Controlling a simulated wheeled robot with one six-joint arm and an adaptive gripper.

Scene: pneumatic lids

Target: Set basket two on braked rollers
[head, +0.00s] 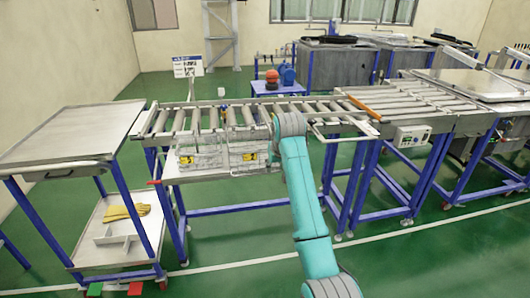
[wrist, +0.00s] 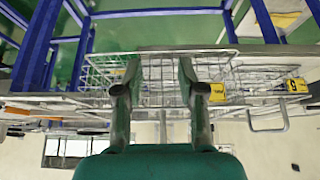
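Wire baskets with yellow number tags stand along the near side of the roller conveyor: one at the left (head: 199,157) and one at the right (head: 240,152) in the head view. Contact is unclear. In the head view my arm hides the gripper.
A metal-topped table (head: 70,138) stands at the left, with yellow gloves (head: 126,212) on its lower shelf. A second roller section (head: 405,100) with a control box (head: 412,136) continues right. Grey tanks (head: 335,68) stand behind. Green floor in front is open.

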